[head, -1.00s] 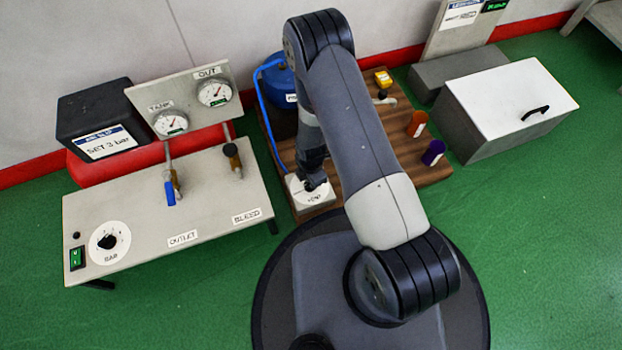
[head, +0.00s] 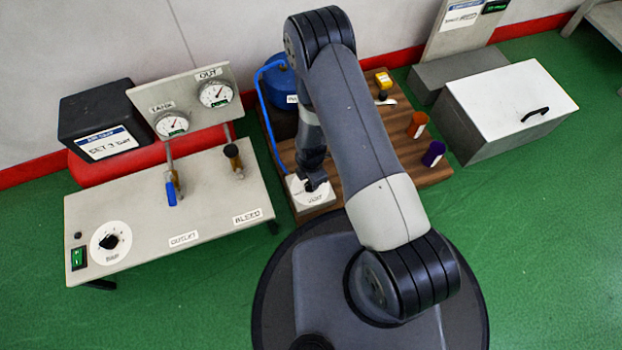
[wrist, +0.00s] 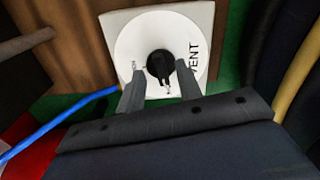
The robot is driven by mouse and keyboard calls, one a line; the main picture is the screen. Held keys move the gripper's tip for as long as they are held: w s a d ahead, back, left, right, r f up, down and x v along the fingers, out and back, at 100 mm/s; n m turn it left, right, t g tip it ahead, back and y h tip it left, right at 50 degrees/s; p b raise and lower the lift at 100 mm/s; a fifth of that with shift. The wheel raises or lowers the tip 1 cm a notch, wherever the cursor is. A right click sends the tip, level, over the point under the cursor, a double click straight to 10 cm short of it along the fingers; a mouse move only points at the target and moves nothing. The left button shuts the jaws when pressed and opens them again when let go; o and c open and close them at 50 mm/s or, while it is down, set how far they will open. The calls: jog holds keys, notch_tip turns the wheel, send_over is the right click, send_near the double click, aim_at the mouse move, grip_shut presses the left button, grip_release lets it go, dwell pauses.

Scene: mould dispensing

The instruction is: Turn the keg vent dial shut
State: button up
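The vent dial is a white disc with a black knob on a square pale plate (head: 313,198), at the front left of the wooden board. In the wrist view the dial face (wrist: 130,45) reads "VENT", and its black knob (wrist: 160,64) shows near the top centre. My gripper (wrist: 160,72) is over the dial, its two fingers on either side of the knob, with white dial face visible between each finger and the knob. It looks open and not clamped. In the head view my gripper (head: 313,182) partly covers the knob. The small dial marks are too blurred to read.
A blue keg (head: 280,78) with a blue hose stands behind my arm on the wooden board (head: 372,150). Orange and purple pieces (head: 433,154) stand at its right. A grey bench (head: 130,190) with gauges is at left; a white-lidded box (head: 512,95) is at right.

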notch_tip(320, 180, up, 10)
jog(key=p, duration=0.3)
jog(key=shift+f+p, duration=0.15)
jog(key=shift+p, duration=0.15)
notch_tip(320, 180, down, 11)
jog(key=b, duration=0.5)
jog(key=shift+r, duration=0.2)
